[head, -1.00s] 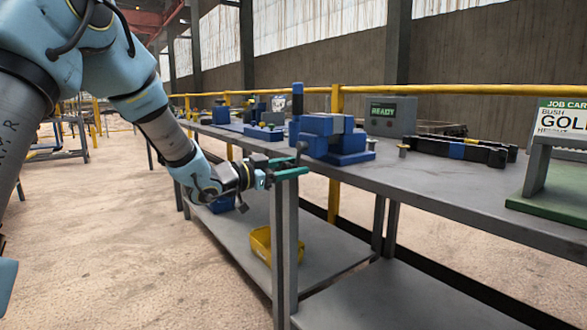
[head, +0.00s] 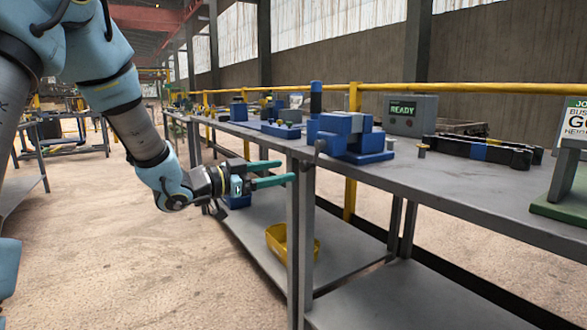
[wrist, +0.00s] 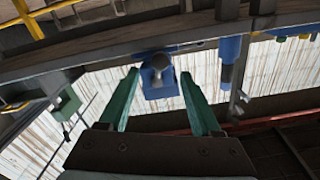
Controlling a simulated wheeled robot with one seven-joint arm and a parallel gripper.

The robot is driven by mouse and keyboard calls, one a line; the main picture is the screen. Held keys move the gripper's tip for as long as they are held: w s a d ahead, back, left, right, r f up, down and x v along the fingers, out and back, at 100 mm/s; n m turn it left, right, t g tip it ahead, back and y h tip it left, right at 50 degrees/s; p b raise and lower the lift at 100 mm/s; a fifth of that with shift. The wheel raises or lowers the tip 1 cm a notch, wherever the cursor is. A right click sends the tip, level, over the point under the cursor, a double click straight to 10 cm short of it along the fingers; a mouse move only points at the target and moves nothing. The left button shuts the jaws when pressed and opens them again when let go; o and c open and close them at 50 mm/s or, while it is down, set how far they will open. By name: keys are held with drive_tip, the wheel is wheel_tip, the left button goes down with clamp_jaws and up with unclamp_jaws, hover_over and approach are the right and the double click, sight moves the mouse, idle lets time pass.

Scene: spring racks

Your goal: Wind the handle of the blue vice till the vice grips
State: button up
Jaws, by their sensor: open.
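The blue vice (head: 350,136) stands on the grey bench top near its front edge. Its grey handle (head: 320,148) hangs at the near left end of the vice, over the bench edge. My gripper (head: 289,170) is open and empty, its two green fingers pointing right toward the bench, left of and a little below the handle and apart from it. In the wrist view the fingers (wrist: 161,76) are spread wide. The blue vice (wrist: 158,88) and a round grey end of its handle gear (wrist: 158,62) show ahead between them. Whether the vice's jaws hold anything I cannot tell.
The bench's front edge and leg (head: 300,235) are close to my fingertips. A yellow bin (head: 278,241) is on the lower shelf. A box reading READY (head: 410,114) and black bars (head: 487,150) lie beyond the vice. Open floor lies left.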

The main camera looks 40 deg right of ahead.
sight(302, 168)
drive_tip(key=shift+a, duration=0.55)
drive_tip(key=shift+r+p, duration=0.1)
drive_tip(key=shift+p, duration=0.2)
drive_tip(key=d+n+p, duration=0.1)
drive_tip(key=d+p, duration=0.3)
drive_tip(key=d+n+p, duration=0.2)
drive_tip(key=d+p, duration=0.2)
drive_tip(key=p, duration=0.1)
drive_tip(key=shift+s+d, duration=0.2)
drive_tip(key=shift+d, duration=0.15)
drive_tip(key=shift+c, duration=0.2)
clamp_jaws()
